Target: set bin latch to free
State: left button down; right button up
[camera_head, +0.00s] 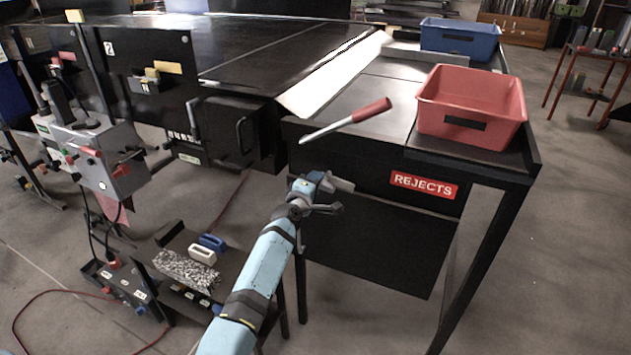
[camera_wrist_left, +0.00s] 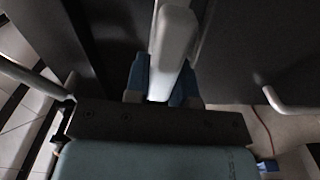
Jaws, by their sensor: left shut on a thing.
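My left gripper (camera_head: 315,184) is at the front left corner of the black reject stand, left of the REJECTS label (camera_head: 424,186). It is shut on a light grey lever (camera_head: 340,184), apparently the bin latch, whose end sticks out to the right of the fingers. In the left wrist view the grey lever (camera_wrist_left: 174,38) runs between the two blue fingers (camera_wrist_left: 162,88). The latch's pivot and any markings are hidden, so its setting cannot be read. My right gripper is not in view.
A red bin (camera_head: 471,104) and a blue bin (camera_head: 459,39) stand on the table. A red-handled bar (camera_head: 347,120) sits above the gripper. A grey control box (camera_head: 98,155) is at left. A small bench with handled blocks (camera_head: 203,252) stands beside my left arm.

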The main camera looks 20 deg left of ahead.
pick_arm(q)
jog(key=shift+f+n, duration=0.15)
jog(key=shift+n, duration=0.55)
jog(key=c, duration=1)
grip_release()
jog(key=shift+o, duration=0.2)
jog(key=shift+s+p, duration=0.4)
jog(key=shift+s, duration=0.1)
jog(key=s+p, duration=0.4)
jog(key=s, duration=0.8)
jog(key=shift+s+a, duration=0.25)
jog(key=shift+s, duration=0.15)
